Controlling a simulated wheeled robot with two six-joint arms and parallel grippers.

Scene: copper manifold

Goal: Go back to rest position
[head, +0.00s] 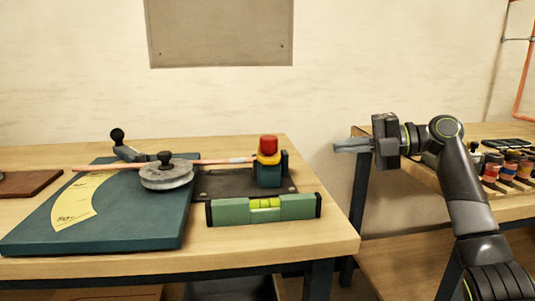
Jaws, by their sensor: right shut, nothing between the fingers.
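My right gripper (352,145) hangs in the air over the gap between the two tables, pointing left, shut and empty. Its arm comes up from the lower right corner. My left gripper is out of the picture. A copper tube (112,167) lies across the bending tool with its grey round wheel (166,174) on a teal board (125,235). The tube's right end reaches a teal clamp block (268,174) with a red and yellow top (268,147). The right gripper is clear of all of these.
A green spirit level (264,208) lies at the front of the left wooden table (310,240). A brown board (28,183) lies at the far left. The right table (505,209) carries several coloured rolls (492,167). A grey panel (219,33) hangs on the wall.

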